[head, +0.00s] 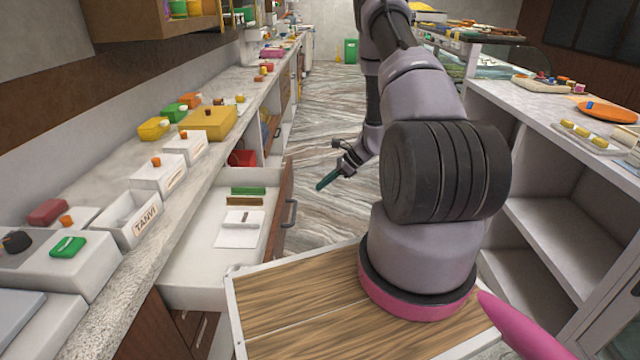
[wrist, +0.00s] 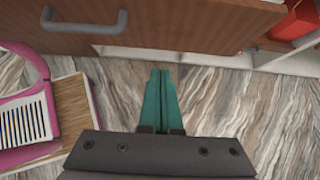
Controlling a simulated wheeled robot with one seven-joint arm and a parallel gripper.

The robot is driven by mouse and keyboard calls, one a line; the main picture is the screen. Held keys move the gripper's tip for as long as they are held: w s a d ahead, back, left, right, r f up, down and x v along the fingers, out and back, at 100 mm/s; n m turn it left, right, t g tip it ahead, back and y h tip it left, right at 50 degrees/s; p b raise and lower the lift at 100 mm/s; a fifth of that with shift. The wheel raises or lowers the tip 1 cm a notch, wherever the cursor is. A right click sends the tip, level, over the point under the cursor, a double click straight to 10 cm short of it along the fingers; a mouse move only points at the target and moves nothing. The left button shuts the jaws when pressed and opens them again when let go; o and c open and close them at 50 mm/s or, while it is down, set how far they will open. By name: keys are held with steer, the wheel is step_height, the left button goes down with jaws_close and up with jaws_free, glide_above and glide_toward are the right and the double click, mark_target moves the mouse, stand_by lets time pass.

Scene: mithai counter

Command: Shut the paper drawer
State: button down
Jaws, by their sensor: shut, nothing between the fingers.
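The paper drawer (head: 190,265) stands pulled out from the left counter, with a white inside, a wooden front and a grey handle (head: 290,213). White paper (head: 240,229), a green block (head: 248,191) and a brown block lie in it. In the wrist view, a wooden drawer front (wrist: 190,22) and its grey handle (wrist: 85,27) cross the top. My gripper (head: 321,184) is over the aisle floor, to the right of the drawer front and apart from it. Its teal fingers (wrist: 160,73) are shut and empty, pointing toward the wooden front in the wrist view.
The left counter (head: 205,170) carries white boxes, a yellow box (head: 209,122) and small coloured items. A red object (head: 242,158) sits beyond the drawer. Open shelves (head: 545,215) line the right side. The marbled aisle floor (head: 325,120) is clear ahead.

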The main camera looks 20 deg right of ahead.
steer(key=w+a+f, duration=0.3)
steer(key=a+f, duration=0.1)
steer(key=a, duration=0.4)
steer(key=shift+w+f, duration=0.15)
steer(key=shift+f, duration=0.25)
steer(key=shift+a, duration=0.15)
